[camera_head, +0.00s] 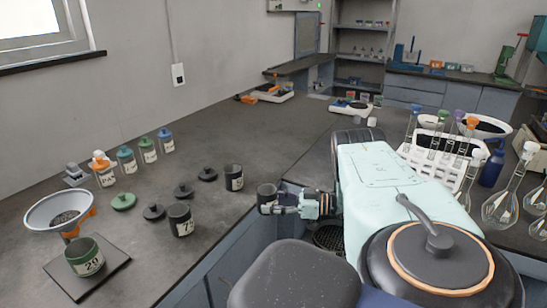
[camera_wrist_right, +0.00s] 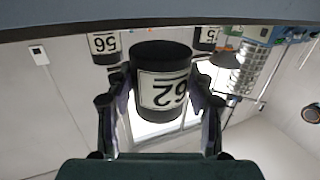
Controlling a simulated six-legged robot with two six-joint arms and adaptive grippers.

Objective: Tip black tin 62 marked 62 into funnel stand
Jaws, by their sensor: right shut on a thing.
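Black tin 62 (camera_wrist_right: 163,62) carries a white label reading 62, which appears upside down in the right wrist view. My right gripper (camera_wrist_right: 160,85) is shut on it, with a finger on each side. In the head view the tin (camera_head: 266,194) looks about upright beside the bench's front edge, at the end of my right gripper (camera_head: 277,201). The funnel stand (camera_head: 42,217) is at the far left, its wide grey bowl apart from the tin and holding dark grains. A green tin marked 20 (camera_head: 85,262) stands on the stand's dark base plate. My left gripper is not in view.
Dark tins (camera_head: 180,221) and (camera_head: 234,179) stand between the funnel and my gripper. Capped bottles (camera_head: 104,175) line the back. A flask rack (camera_head: 440,155) stands at right. The bench's middle is clear.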

